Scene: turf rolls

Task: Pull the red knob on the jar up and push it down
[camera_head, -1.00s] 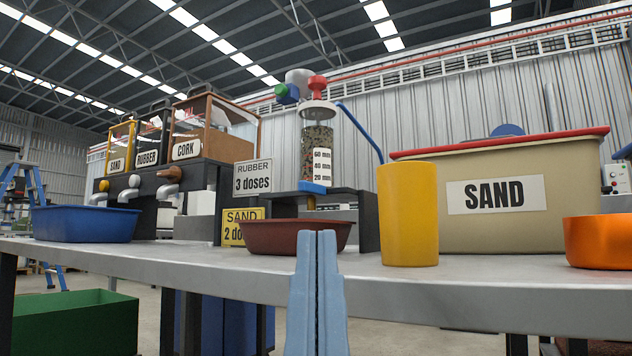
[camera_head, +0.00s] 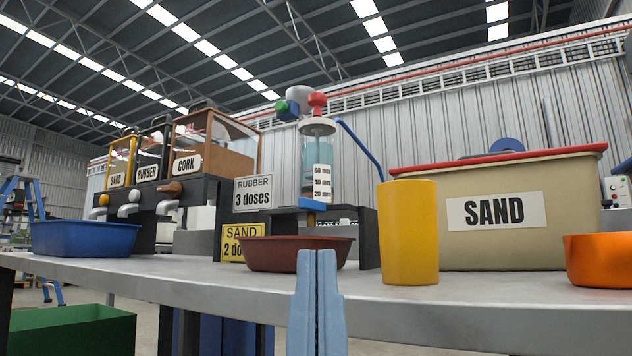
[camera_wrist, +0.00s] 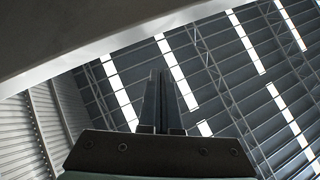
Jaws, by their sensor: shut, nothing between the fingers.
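The jar (camera_head: 316,158) is a clear upright cylinder with a bluish tint, a white label of mm marks and a pale lid. I see no granules in it. The red knob (camera_head: 317,100) stands on top above the lid, beside a grey and a green part. A blue piece (camera_head: 312,204) is under the jar, above the brown-red bowl (camera_head: 297,254). My gripper (camera_head: 317,256) is shut and empty, fingers pointing up, low in front of the table edge and well below the knob. In the wrist view the fingers (camera_wrist: 160,88) point at the ceiling; no jar shows.
A yellow cup (camera_head: 409,235), an orange bowl (camera_head: 600,260) and a sand bin (camera_head: 575,200) stand to the right. A blue tub (camera_head: 85,238) and three dispensers are left. The table's front edge (camera_head: 200,277) lies behind my fingers.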

